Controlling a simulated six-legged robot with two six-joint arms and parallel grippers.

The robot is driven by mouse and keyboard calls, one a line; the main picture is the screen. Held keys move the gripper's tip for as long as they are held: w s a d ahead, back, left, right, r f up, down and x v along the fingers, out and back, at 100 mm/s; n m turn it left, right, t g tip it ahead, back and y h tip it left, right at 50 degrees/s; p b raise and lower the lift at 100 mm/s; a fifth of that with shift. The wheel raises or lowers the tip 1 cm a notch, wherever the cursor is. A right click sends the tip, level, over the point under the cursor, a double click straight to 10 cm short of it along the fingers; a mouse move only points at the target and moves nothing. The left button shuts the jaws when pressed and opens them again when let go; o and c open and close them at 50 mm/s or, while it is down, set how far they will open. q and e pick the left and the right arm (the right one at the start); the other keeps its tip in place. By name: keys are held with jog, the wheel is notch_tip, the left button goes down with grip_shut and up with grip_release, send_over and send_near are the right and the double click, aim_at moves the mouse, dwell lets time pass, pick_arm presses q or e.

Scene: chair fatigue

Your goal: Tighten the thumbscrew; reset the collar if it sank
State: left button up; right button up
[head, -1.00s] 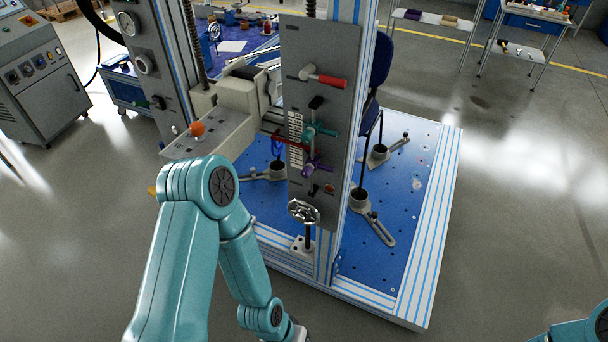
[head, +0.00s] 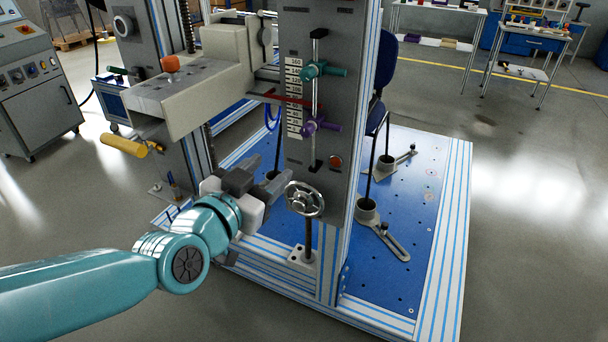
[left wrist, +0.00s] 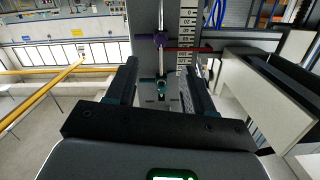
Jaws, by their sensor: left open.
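A teal collar with a side knob (head: 322,70) sits on a thin vertical rod on the grey panel. A purple collar with a side knob (head: 320,126) sits lower on the same rod, by a white number scale (head: 294,95). I cannot tell which one carries the thumbscrew meant. A red pointer (head: 290,98) crosses the scale between them. My left gripper (head: 266,172) is open and empty, below and left of the purple collar, apart from it. In the left wrist view the purple collar (left wrist: 160,38) and teal collar (left wrist: 161,88) show between the open fingers.
A chrome handwheel (head: 304,199) stands just right of my left gripper. A beige arm with an orange knob (head: 171,63) and a yellow handle (head: 124,145) juts out at left. A red button (head: 336,161) is on the panel.

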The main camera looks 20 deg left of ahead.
aim_at(305, 132)
pick_arm(q)
jog(key=shift+t, duration=0.5)
jog(key=w+b, duration=0.1)
jog(key=w, duration=0.6)
jog(key=w+b, duration=0.2)
jog(key=w, duration=0.5)
jog(key=shift+w+d, duration=0.2)
jog(key=shift+w, duration=0.2)
pick_arm(e)
jog(key=f, duration=0.5)
jog(key=shift+w+d, duration=0.2)
pick_arm(q)
grip_shut()
